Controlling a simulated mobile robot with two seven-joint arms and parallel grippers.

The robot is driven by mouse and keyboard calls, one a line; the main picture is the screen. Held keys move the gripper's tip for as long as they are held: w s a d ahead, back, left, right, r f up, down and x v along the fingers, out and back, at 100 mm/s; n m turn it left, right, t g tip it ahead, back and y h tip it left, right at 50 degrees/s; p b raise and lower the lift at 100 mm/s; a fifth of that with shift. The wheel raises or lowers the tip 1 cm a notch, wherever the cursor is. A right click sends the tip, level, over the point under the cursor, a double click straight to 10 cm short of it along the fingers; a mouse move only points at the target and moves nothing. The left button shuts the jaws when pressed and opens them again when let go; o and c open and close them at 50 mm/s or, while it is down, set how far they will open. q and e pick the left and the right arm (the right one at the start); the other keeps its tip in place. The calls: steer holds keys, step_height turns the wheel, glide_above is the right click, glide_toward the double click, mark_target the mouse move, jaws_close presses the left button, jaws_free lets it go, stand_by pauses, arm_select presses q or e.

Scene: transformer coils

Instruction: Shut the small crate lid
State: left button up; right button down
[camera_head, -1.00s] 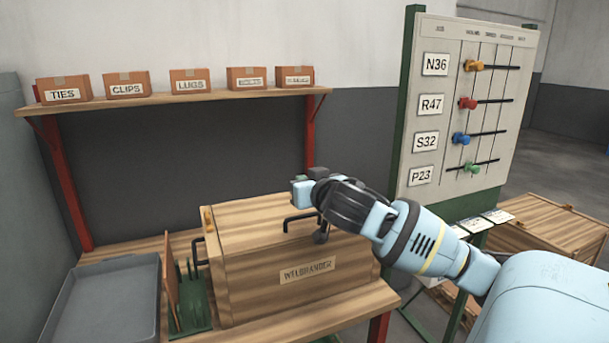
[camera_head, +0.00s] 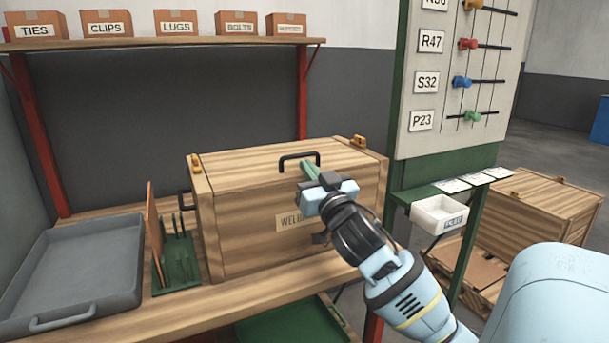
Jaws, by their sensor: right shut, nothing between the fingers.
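A wooden crate (camera_head: 245,235) with a partly hidden label beginning "WEL" stands on the workbench. Its lid (camera_head: 240,170) lies flat across the top and looks down, with no clear gap seen. A black handle (camera_head: 299,160) sits on the lid near its front edge. Orange-yellow fittings show at the lid's back corners. My right gripper (camera_head: 310,173) is shut and empty, its green fingertips just in front of and below the handle. Whether they touch the crate I cannot tell. The gripper hides part of the crate's front and label. My left gripper is out of view.
A shelf (camera_head: 180,42) holds several boxes behind.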

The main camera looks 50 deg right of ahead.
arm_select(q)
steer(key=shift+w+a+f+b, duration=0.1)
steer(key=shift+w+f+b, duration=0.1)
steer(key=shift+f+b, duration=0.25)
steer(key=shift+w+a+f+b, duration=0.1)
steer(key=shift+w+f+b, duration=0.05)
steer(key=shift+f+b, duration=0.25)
arm_select(e)
steer(key=shift+f+t, duration=0.3)
steer(key=shift+f, duration=0.5)
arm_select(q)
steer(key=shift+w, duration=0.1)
